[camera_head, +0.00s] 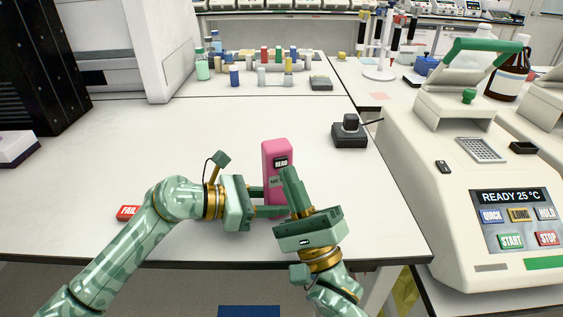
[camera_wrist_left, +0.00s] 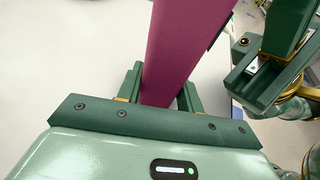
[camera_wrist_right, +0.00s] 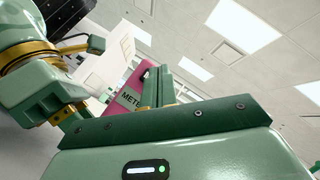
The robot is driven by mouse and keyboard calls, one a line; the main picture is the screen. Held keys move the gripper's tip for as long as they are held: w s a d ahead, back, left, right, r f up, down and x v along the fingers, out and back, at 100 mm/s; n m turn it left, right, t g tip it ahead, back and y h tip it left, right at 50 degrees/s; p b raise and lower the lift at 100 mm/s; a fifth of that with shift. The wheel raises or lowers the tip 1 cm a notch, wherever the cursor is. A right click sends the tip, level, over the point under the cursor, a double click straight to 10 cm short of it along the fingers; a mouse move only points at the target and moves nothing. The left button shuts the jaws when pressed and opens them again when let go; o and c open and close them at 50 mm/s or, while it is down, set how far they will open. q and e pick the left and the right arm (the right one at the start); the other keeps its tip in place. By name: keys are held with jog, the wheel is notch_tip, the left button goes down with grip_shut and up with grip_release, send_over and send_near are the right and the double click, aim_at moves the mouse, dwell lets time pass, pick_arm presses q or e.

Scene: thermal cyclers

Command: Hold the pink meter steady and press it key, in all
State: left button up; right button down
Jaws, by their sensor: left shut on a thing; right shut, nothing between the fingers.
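The pink meter (camera_head: 276,149) stands upright near the front of the white table. A dark patch lettered READ (camera_head: 281,162) is on its front, with a label below partly hidden by my right fingers. My left gripper (camera_head: 272,203) is shut on the meter's lower part from the left; the left wrist view shows the meter (camera_wrist_left: 182,45) between its fingers. My right gripper (camera_head: 290,182) is shut and empty, its fingertips in front of the meter below READ. In the right wrist view the meter (camera_wrist_right: 126,99) is just beyond those fingers (camera_wrist_right: 157,88). I cannot tell whether they touch it.
A red FAIL tag (camera_head: 127,212) lies left, by my left arm. A black device with a lever (camera_head: 350,135) stands behind right. A thermal cycler (camera_head: 425,190) reading READY 25 °C is at the right. Bottles and tubes (camera_head: 277,70) stand at the back. The table's middle left is clear.

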jog(key=shift+w, duration=0.15)
jog(key=shift+w+a, duration=0.15)
jog(key=shift+w, duration=0.1)
jog(key=shift+w+a, duration=0.1)
jog(key=shift+w, duration=0.2)
dwell(0.7)
jog(key=shift+s+d, duration=0.25)
jog(key=shift+s, duration=0.5)
jog(key=shift+s+d, duration=0.25)
jog(key=shift+s, duration=0.55)
jog(key=shift+s+d, duration=0.25)
jog(key=shift+s, duration=0.5)
jog(key=shift+s+d, duration=0.25)
jog(key=shift+s, duration=0.55)
pick_arm(q)
jog(key=o, duration=0.8)
